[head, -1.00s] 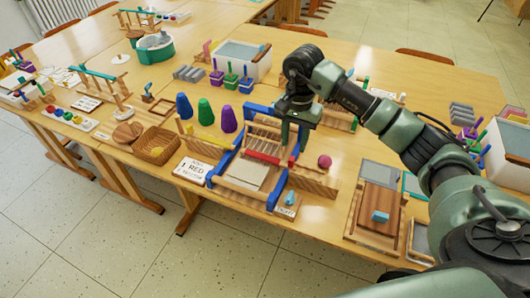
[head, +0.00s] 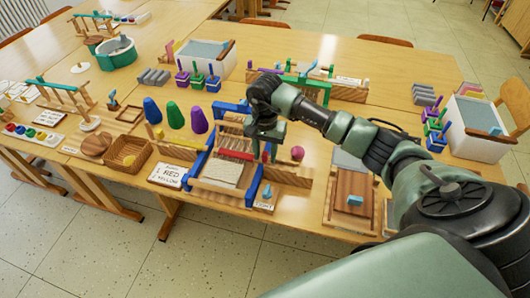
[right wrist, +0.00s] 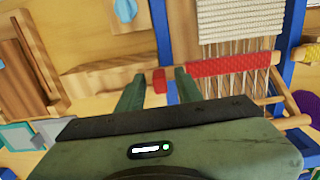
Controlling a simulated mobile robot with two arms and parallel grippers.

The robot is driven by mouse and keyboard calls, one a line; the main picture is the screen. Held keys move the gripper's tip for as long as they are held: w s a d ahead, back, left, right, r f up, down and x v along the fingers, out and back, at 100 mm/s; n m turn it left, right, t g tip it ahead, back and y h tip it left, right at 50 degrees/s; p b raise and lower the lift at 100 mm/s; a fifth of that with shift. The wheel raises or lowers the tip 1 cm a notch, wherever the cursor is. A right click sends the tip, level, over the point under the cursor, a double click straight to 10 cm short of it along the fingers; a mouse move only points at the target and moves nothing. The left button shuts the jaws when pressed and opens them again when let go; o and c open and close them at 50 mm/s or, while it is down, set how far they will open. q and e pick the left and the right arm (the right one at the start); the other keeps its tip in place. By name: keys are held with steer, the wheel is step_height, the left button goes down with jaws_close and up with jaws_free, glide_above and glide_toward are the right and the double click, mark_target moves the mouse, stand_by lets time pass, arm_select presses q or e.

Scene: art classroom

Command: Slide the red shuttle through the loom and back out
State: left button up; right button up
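The loom (head: 196,165) has a blue frame, pale warp threads and a white woven part. It stands on the near table. The red shuttle (head: 236,155) lies across the warp; it also shows in the right wrist view (right wrist: 228,65). Its red end sticks out past the blue side post, and a finger partly covers it. My right gripper (head: 264,156) is at the loom's right side, fingers pointing down. In the right wrist view its fingers (right wrist: 160,80) stand apart on either side of the red end, with gaps visible. My left gripper is not in view.
A wooden block and a pink ball (head: 297,153) are right of the loom. Purple, green and blue cones (head: 175,115) stand behind left. A sign card (head: 170,176) and a basket (head: 129,153) are at left. A wooden box (head: 352,203) is at right.

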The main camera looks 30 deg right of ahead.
jaws_close()
steer(key=shift+r, duration=0.1)
stand_by(1.1)
